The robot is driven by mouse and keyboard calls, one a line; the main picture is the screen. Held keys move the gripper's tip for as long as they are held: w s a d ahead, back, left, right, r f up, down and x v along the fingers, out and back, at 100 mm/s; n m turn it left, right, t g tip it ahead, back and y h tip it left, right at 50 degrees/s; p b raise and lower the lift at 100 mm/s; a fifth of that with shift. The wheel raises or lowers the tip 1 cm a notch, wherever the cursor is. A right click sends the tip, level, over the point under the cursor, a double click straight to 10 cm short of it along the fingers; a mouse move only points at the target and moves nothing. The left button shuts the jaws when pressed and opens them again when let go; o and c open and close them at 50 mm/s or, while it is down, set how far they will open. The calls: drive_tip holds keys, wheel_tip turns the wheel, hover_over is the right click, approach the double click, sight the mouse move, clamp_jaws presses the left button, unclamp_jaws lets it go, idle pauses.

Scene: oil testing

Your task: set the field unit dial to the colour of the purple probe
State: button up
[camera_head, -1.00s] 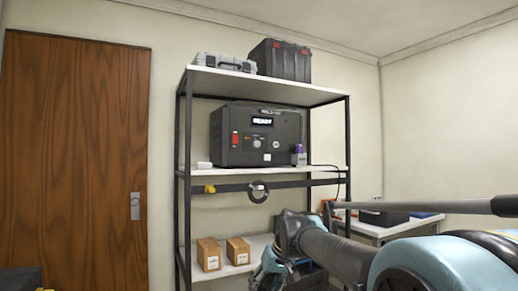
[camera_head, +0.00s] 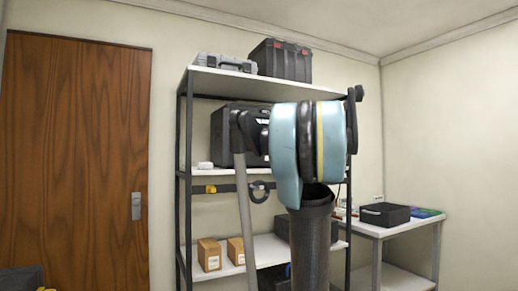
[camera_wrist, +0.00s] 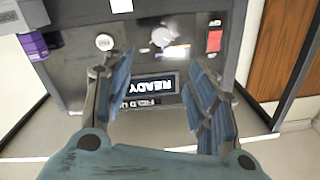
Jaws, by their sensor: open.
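The field unit is a dark box on the middle shelf, mostly hidden behind my arm in the head view (camera_head: 219,140). In the wrist view its front panel (camera_wrist: 75,75) appears upside down, with a lit display (camera_wrist: 155,85) reading READY. A round, bright, blurred dial (camera_wrist: 163,37) is on the panel, with coloured marks beside it; its setting cannot be read. The purple probe (camera_wrist: 33,46) stands at the panel's left in the wrist view. My gripper (camera_wrist: 160,65) is open and empty, its fingers in front of the panel, with the dial just beyond the fingertips.
A white round button (camera_wrist: 104,42) and a red switch (camera_wrist: 215,41) flank the dial. The rack's top shelf (camera_head: 220,77) lies above the unit. Boxes (camera_head: 209,255) stand on the lower shelf. A side table (camera_head: 395,228) holds a black case (camera_head: 384,214).

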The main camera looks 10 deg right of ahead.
sight(259, 144)
drive_tip(key=x, duration=1.6)
drive_tip(key=shift+w+a+f, duration=0.1)
drive_tip(key=shift+w+a, duration=0.1)
drive_tip(key=shift+c, duration=0.4)
drive_tip(key=c, duration=1)
